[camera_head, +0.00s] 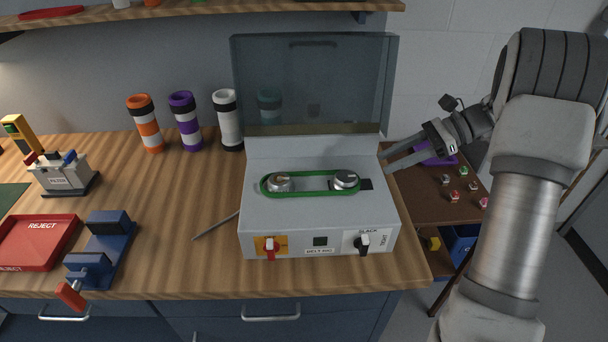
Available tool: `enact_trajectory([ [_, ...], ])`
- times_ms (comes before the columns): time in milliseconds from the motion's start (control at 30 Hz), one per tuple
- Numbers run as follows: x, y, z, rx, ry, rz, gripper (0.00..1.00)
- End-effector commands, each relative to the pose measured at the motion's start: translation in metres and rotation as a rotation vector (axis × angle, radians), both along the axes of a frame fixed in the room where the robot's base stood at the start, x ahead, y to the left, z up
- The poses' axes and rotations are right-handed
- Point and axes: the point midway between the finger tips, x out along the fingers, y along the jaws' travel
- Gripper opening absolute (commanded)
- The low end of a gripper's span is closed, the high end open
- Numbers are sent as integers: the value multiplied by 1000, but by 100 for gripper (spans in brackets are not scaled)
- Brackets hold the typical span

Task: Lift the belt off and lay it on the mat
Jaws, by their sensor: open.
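The green belt (312,195) runs as a long loop around two metal pulleys on top of the grey belt rig. The left pulley (279,183) and the right pulley (345,180) both sit inside the loop. The rig's clear tinted lid (314,85) stands raised behind them. On the front are a red switch (270,248) on a yellow plate and a black lever (362,243) on a plate reading SLACK and TIGHT. A dark green mat (10,196) shows partly at the left edge. My gripper (384,162) is open and empty, right of the rig and apart from the belt.
Orange, purple and white striped tubes (188,120) stand behind, left of the lid. A red REJECT tray (38,243), a blue vise (100,250) and a small grey device (66,176) are at left. A thin rod (215,225) lies beside the rig. A shelf (200,9) hangs above.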

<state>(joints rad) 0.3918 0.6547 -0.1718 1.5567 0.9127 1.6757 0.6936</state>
Motion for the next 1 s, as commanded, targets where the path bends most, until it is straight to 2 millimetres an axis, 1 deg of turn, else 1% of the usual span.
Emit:
enact_trajectory([
  [167,5,-5,-6,30,25,-23,42],
  [267,6,1,-10,34,29,-24,42],
  [367,5,17,-18,35,31,-24,42],
  [600,4,64,-44,34,30,-22,42],
  [700,4,81,-53,34,29,-22,42],
  [833,5,95,-61,34,28,-23,42],
  [1000,5,103,-66,33,27,-24,42],
])
